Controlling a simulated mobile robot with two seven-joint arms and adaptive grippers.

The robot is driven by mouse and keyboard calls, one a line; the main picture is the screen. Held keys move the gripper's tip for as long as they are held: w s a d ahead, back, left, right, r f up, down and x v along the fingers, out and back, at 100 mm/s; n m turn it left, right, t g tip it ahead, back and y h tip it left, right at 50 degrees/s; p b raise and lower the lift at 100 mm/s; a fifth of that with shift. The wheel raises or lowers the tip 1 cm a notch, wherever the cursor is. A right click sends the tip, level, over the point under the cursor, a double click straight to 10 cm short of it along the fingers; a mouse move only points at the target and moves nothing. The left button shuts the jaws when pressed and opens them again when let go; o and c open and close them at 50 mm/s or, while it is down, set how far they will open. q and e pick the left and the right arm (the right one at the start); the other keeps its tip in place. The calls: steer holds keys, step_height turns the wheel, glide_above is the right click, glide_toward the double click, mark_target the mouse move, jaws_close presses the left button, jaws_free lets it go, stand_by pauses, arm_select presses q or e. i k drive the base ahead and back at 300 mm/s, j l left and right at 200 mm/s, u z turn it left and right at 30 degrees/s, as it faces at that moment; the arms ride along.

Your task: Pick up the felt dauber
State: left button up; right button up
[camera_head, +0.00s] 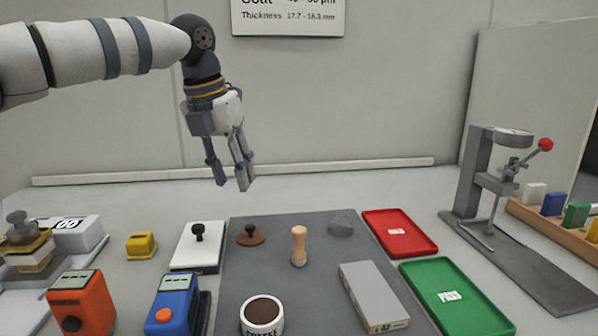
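A small wooden-handled piece (299,246), which looks like the felt dauber, stands upright on the dark grey mat (235,275) near the middle of the table. Its lower end is hard to make out, so I cannot tell the felt. A brown disc with a dark knob (250,237) lies to its left on the same mat. My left gripper (231,184) hangs in the air, up and to the left of the wooden piece, fingers pointing down. Its fingers are apart with nothing between them. My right gripper is out of view.
A coffee cup (262,316) and a grey block (374,297) stand nearer. Red (400,233) and green (457,300) trays lie right, beside a lever press (487,180). A grey lump (342,223) sits behind. Orange (82,304) and blue (178,304) devices are at front left.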

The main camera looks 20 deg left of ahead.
mark_target(298, 233)
steer(key=k, duration=1.5)
